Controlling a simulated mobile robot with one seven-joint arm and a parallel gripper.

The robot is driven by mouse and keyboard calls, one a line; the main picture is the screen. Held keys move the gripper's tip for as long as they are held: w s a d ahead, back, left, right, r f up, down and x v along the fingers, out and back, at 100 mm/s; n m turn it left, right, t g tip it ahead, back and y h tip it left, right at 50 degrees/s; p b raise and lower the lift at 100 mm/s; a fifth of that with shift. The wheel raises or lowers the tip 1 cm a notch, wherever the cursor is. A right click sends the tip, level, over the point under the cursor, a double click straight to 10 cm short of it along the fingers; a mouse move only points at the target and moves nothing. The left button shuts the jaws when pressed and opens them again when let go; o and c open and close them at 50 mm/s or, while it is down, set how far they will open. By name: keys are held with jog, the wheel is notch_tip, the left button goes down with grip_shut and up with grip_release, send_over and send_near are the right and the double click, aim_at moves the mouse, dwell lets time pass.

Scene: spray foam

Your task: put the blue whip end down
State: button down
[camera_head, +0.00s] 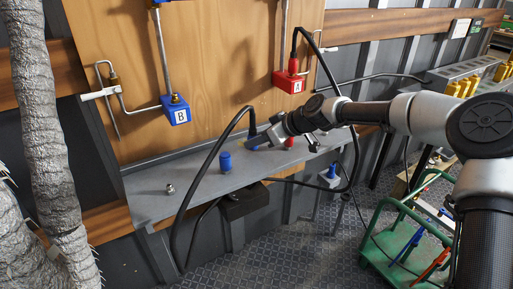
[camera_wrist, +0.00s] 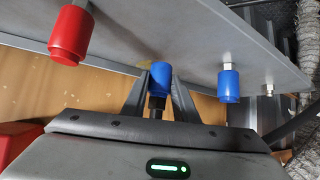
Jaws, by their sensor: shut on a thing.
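My gripper (camera_head: 266,136) is over the grey metal shelf, in front of the wooden panel. It is shut on the blue whip end (camera_head: 257,142), whose black hose loops up and then down to the left. In the wrist view the blue whip end (camera_wrist: 159,72) sits between the two dark fingers of my gripper (camera_wrist: 160,82). It is close to the shelf (camera_wrist: 190,38); I cannot tell whether it touches. A similar blue cap (camera_head: 225,162) stands on the shelf to its left, and shows in the wrist view (camera_wrist: 228,86).
A bare silver fitting (camera_head: 169,188) is at the shelf's left. Blue box B (camera_head: 176,110) and red box A (camera_head: 289,82) hang above. A green cart (camera_head: 405,245) stands at the right.

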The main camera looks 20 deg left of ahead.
jog(key=shift+f, duration=1.1)
jog(key=c, duration=1.4)
grip_release()
jog(key=shift+r, duration=0.1)
jog(key=p+v, duration=0.1)
jog(key=v, duration=1.1)
jog(key=shift+p, duration=0.3)
